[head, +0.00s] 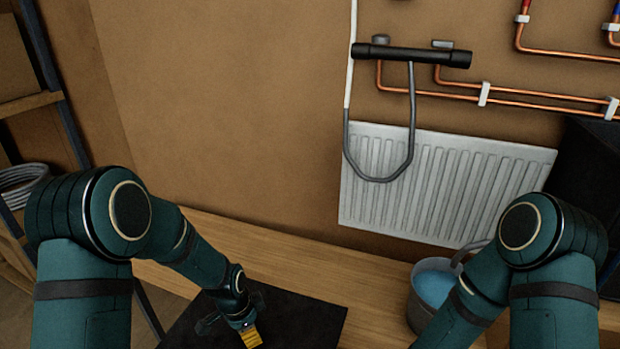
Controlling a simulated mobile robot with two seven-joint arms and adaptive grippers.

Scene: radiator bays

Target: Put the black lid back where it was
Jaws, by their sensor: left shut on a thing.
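My left gripper (238,320) is low over a flat black mat or sheet (312,322) on the wooden bench. It is shut on a small yellow ridged thing (251,339) at the bottom of the head view. The fingers are small and partly hidden, so the grip shows poorly. I cannot make out a separate black lid. My right arm reaches down at the right, and its gripper is out of view below the bottom edge.
A grey bucket (412,310) with blue water stands on the bench (330,265) beside my right forearm. A white radiator (470,190), a black bar-shaped fixture (415,54) with a grey hose and copper pipes (560,101) are on the wall. Shelving stands at the left.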

